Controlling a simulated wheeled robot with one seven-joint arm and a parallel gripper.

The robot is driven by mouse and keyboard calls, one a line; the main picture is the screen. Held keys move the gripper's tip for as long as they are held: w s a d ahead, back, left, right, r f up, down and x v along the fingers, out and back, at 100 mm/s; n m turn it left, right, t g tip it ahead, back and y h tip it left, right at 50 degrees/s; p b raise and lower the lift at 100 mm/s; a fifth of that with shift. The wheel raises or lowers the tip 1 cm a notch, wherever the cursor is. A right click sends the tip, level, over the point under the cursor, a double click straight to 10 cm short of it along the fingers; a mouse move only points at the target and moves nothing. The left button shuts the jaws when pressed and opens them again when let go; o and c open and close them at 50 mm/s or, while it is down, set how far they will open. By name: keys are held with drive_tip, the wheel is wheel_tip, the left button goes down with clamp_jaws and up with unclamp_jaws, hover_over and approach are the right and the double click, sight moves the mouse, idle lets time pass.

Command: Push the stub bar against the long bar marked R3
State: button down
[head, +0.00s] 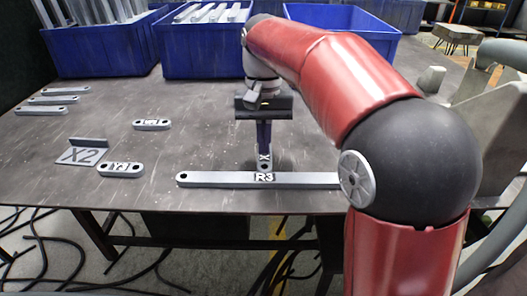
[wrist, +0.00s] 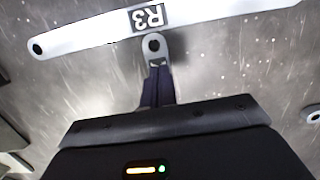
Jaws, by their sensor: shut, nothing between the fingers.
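The long bar marked R3 (head: 220,180) lies across the front of the table, its right end hidden behind my arm. In the wrist view the R3 bar (wrist: 90,38) runs along the top. A short stub bar (head: 265,165) with a hole lies behind it, end-on to its middle. In the wrist view the stub bar's (wrist: 154,58) rounded end meets or nearly meets the R3 bar's edge; I cannot tell if they touch. My gripper (head: 264,146) is shut and empty, pointing down at the stub bar's far end. Its fingertips (wrist: 158,72) are at that end and partly hide it.
A bracket marked X2 (head: 78,157) and short labelled bars (head: 121,170) (head: 152,125) lie to the left. Several plain bars (head: 45,111) lie at the far left. Blue crates (head: 200,50) stand along the back. The table's front edge is just before the R3 bar.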

drive_tip(key=shift+s+f, duration=0.25)
drive_tip(key=shift+s, duration=0.25)
drive_tip(key=shift+w+f, duration=0.1)
drive_tip(key=shift+f, duration=0.5)
drive_tip(key=shift+f, duration=0.1)
drive_tip(key=shift+w+p, duration=0.35)
drive_tip(key=shift+p, duration=0.15)
drive_tip(key=shift+w, duration=0.25)
drive_tip(key=shift+f, duration=0.1)
